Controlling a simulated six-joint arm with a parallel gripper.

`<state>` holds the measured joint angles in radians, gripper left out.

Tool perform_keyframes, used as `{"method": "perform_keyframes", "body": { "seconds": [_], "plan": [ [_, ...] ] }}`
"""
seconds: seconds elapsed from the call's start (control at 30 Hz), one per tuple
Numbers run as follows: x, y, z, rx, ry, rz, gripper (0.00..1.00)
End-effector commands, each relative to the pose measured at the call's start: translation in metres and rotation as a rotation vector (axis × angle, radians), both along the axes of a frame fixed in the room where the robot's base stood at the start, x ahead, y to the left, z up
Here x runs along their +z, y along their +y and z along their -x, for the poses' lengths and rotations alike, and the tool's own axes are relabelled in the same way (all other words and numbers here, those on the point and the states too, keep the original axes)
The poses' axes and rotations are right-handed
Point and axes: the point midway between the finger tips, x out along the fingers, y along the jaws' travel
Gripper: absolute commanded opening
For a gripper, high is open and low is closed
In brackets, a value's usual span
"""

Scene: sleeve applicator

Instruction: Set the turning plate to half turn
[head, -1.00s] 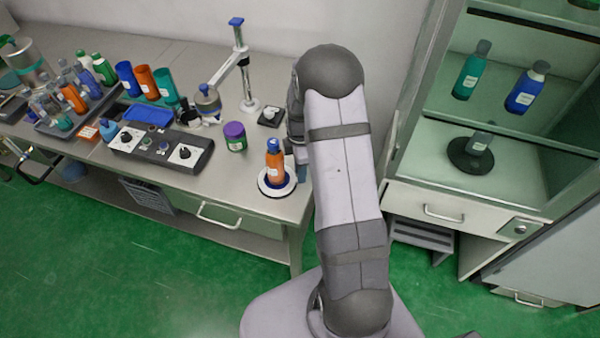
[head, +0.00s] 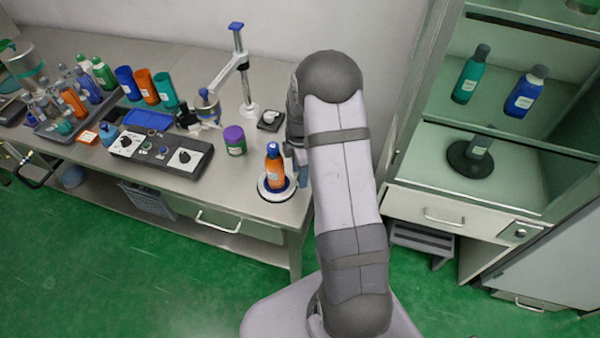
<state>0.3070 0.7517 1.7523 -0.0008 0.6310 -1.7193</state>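A round plate with a white rim (head: 264,190) and dark blue middle sits near the right front corner of the bench; I take it to be the turning plate. An orange bottle (head: 275,172) with a blue cap and white label stands upright on it. My gripper (head: 302,170) is just right of the bottle, low over the bench edge and mostly hidden behind my arm. Only a bluish-grey part of it shows. I cannot see whether it is open, or whether it touches the bottle or plate. A control box (head: 160,152) with two white-backed knobs lies to the left.
A purple-capped green jar (head: 235,140) stands behind the plate, left of it. A stand with a blue top (head: 237,60) and a small dark block (head: 270,121) are farther back. Bottles and cups crowd the left. A glass cabinet (head: 430,150) is at right.

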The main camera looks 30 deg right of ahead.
Motion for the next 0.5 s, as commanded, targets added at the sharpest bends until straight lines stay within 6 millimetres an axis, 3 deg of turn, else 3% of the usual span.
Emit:
{"method": "perform_keyframes", "body": {
  "seconds": [0.27,0.5],
  "plan": [
    [0.0,0.0,0.001,-0.002,0.004,-0.002,0.38],
    [0.019,0.0,0.0,-0.002,0.0,0.0,0.38]
  ]
}}
